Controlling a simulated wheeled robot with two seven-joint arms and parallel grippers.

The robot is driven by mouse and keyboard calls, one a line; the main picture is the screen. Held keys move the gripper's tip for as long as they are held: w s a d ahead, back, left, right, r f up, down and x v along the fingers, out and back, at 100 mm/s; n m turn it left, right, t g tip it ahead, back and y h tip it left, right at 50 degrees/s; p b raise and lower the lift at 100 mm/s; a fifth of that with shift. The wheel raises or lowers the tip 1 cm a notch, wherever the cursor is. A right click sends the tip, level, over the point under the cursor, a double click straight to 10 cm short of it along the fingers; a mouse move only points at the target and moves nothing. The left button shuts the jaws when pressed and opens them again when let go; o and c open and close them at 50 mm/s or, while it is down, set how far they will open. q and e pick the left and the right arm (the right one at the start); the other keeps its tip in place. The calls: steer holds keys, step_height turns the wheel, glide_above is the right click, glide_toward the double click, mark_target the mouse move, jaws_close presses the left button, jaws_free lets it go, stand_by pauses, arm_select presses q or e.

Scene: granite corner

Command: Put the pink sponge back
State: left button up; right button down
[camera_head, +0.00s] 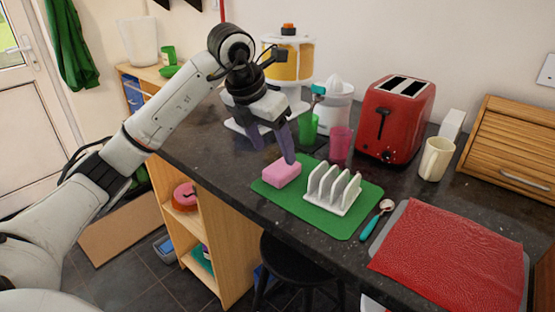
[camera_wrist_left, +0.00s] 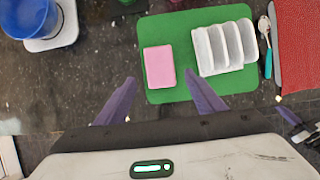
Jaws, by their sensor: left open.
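The pink sponge (camera_head: 281,173) lies flat on the left part of a green mat (camera_head: 336,220) on the dark counter. It also shows in the left wrist view (camera_wrist_left: 159,67), on the left half of the mat, with nothing covering it. My left gripper (camera_head: 273,150) is open and empty, its purple fingers pointing down above the counter just behind the sponge. In the left wrist view the fingers (camera_wrist_left: 157,92) are spread apart, with the sponge beyond and between their tips. My right gripper is in neither view.
A white rack (camera_head: 332,188) stands on the mat right of the sponge. Green (camera_head: 308,129) and pink (camera_head: 340,144) cups and a red toaster (camera_head: 396,118) stand behind. A spoon (camera_head: 377,219) and red cloth (camera_head: 450,258) lie to the right. The counter's front edge is close to the mat.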

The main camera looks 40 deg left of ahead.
arm_select(q)
steer(key=v, duration=0.5)
stand_by(0.5)
